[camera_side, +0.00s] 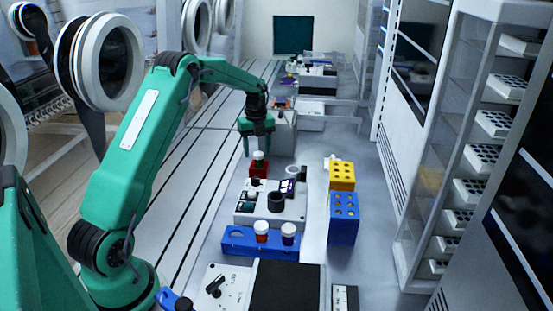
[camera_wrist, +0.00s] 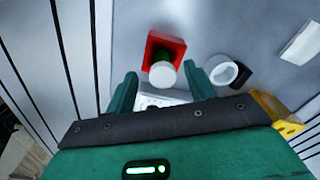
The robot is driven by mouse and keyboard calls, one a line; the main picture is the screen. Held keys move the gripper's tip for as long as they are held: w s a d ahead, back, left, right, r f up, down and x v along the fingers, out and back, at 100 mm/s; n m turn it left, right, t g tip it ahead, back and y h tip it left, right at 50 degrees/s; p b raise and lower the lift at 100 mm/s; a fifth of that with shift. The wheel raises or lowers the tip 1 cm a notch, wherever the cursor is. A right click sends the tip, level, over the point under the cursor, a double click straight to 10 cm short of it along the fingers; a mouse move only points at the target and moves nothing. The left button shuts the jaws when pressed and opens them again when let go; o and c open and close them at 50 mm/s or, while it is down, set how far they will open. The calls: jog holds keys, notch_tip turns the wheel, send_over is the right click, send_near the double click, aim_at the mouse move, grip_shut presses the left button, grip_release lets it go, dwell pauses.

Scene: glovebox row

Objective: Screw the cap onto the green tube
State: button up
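The green tube (camera_wrist: 162,56) stands in a red holder (camera_wrist: 178,43) in the wrist view, mostly hidden under a round white cap (camera_wrist: 162,75). The cap sits at the tube's top; I cannot tell whether it is threaded on. In the side view the red holder (camera_side: 258,171) stands behind the white device, with the white cap (camera_side: 258,155) above it. My gripper (camera_side: 258,148) hangs fingers-down above the holder.
A white device (camera_side: 250,216) with a black round well stands in front of the holder. A white ring (camera_wrist: 224,72) lies to the right. A blue rack (camera_side: 237,240) holds two capped tubes. A yellow block (camera_side: 342,170) and a blue block (camera_side: 343,230) stand at right.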

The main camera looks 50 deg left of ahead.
notch_tip(320, 180, up, 7)
jog(key=shift+r, duration=0.45)
dwell(0.5)
jog(key=s+d+r+n+t, duration=0.1)
jog(key=s+d+r+n, duration=0.45)
jog(key=d, duration=0.25)
jog(key=s+d+r+n+t, duration=0.2)
jog(key=s+d+r+n, duration=0.3)
jog(key=d+r, duration=0.25)
jog(key=s+d+f+n+t, duration=0.1)
jog(key=s+d+n, duration=0.4)
jog(key=s, duration=0.3)
jog(key=s+d+f+n+t, duration=0.1)
jog(key=s+d+f+n, duration=0.1)
jog(key=s+d+n, duration=0.4)
jog(key=s, duration=0.3)
jog(key=shift+s+d+f+t, duration=0.25)
jog(key=shift+t, duration=0.05)
